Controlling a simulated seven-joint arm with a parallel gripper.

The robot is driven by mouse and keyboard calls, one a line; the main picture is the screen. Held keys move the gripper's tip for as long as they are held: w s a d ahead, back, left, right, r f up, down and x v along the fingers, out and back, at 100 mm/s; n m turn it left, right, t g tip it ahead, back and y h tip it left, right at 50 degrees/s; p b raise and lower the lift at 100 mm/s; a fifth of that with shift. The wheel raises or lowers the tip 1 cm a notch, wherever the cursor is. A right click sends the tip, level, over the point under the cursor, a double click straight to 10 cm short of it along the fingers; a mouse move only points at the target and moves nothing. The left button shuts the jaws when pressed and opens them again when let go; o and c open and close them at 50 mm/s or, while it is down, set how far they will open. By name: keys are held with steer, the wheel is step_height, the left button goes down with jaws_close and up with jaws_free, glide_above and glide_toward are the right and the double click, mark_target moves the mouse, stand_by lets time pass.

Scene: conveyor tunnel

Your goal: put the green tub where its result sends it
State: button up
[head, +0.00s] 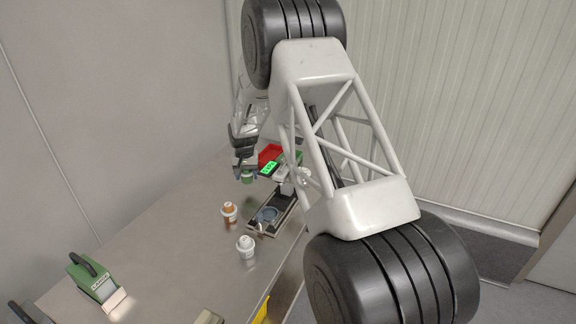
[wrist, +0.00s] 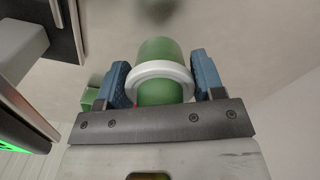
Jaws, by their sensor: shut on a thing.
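The green tub (wrist: 160,90), with a white ring around it, is between the two blue finger pads of my gripper (wrist: 160,85) in the wrist view. My gripper is shut on it. In the head view my gripper (head: 246,172) is over the far part of the table, and a bit of the green tub (head: 247,179) shows under it. It appears held above the surface. Just right of it stands a device with a lit green display (head: 269,168); its text is too small to read. A red bin (head: 270,153) and a green bin (head: 294,157) are behind the display.
An orange tub (head: 229,212) and a white tub (head: 246,246) stand mid-table, both white-capped. A green machine with a black handle (head: 92,278) sits at the near left. The table's left part (head: 165,215) is clear.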

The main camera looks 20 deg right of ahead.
steer(key=w+d+m, duration=0.1)
steer(key=m, duration=0.1)
steer(key=w+d+r+m, duration=0.1)
steer(key=d+m, duration=0.1)
steer(key=w+d+m, duration=0.1)
steer(key=d+m, duration=0.1)
steer(key=shift+w+d+r+m, duration=0.1)
steer(key=shift+d+r+m, duration=0.05)
steer(key=shift+d+m, duration=0.15)
steer(key=w+d+r+m, duration=0.2)
steer(key=w+d+m, duration=0.1)
steer(key=d+m, duration=0.3)
steer(key=w+d+r+m, duration=0.2)
steer(key=d+m, duration=0.5)
steer(key=m, duration=0.4)
steer(key=shift+w+d+r, duration=0.3)
steer(key=shift+w+r, duration=0.1)
steer(key=shift+w, duration=0.35)
steer(key=shift+f, duration=0.15)
steer(key=shift+f, duration=3)
steer(key=shift+f, duration=1.9)
steer(key=shift+f, duration=0.15)
